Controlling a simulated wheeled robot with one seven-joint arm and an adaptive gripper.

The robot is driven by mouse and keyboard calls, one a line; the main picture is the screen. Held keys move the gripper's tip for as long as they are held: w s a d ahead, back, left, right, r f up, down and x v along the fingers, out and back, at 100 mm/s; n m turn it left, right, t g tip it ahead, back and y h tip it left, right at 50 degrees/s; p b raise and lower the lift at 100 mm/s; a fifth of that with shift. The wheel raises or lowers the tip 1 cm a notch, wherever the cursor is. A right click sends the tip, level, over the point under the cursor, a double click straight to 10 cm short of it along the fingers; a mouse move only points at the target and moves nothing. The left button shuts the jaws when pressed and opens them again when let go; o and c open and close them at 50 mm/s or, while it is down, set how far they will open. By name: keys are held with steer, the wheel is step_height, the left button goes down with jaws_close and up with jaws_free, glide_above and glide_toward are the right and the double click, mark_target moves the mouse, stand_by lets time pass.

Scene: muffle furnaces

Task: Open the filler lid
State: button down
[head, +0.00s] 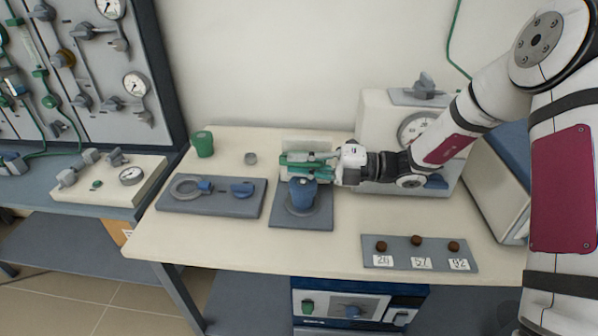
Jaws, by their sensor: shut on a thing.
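A blue lidded fitting (302,194), probably the filler with its lid, stands on a round base on a grey plate (290,222) in the middle of the bench. My gripper (304,166) reaches in from the right, with green parts around its fingers, and is at the top of the blue fitting. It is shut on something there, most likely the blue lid. The fingers hide the top of the fitting, so I cannot tell whether the lid is raised.
A grey plate (180,204) with a ring and blue knob lies to the left. A numbered grey strip (398,260) lies front right. A cream dial unit (376,125) stands behind my arm.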

steer(key=w+r+m, duration=0.1)
steer(key=w+r, duration=0.1)
steer(key=w+r+m+p, duration=0.1)
steer(key=w+r, duration=0.2)
steer(key=shift+d, duration=0.2)
steer(key=shift+w+r, duration=0.45)
steer(key=shift+w, duration=0.15)
steer(key=c, duration=1.9)
jaws_free()
